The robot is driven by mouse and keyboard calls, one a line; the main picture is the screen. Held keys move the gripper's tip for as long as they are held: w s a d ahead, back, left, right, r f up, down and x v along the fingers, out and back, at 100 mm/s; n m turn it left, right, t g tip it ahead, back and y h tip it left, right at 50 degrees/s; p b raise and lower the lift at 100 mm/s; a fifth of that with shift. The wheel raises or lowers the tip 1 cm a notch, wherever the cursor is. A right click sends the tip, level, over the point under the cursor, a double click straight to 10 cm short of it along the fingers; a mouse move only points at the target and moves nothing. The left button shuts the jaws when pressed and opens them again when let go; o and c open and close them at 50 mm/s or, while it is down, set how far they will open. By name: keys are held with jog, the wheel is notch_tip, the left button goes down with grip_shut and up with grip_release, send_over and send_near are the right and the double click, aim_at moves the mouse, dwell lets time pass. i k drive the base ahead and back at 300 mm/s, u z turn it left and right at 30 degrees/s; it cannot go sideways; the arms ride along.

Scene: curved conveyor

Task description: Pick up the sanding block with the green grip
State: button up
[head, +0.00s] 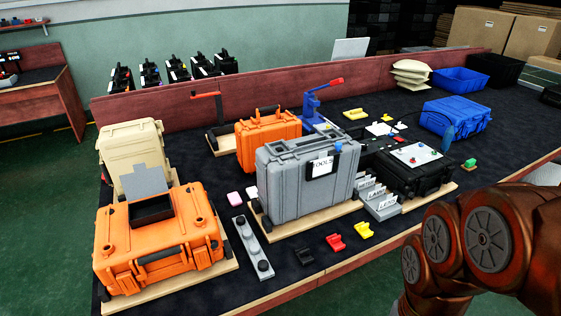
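My reddish-brown arm reaches in from the lower right, nearer the camera than the block. My gripper is out of view, so its state does not show.
The black case (410,178) stands left of the green block. Grey label holders (380,203) and a grey TOOLS case (305,180) stand farther left. Black, red (335,242) and yellow (364,230) pieces lie near the front edge. A blue case (456,115) is behind.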

aim_at(469, 166)
jog(key=z, duration=1.8)
jog(key=i, duration=3.25)
jog(key=u, duration=3.35)
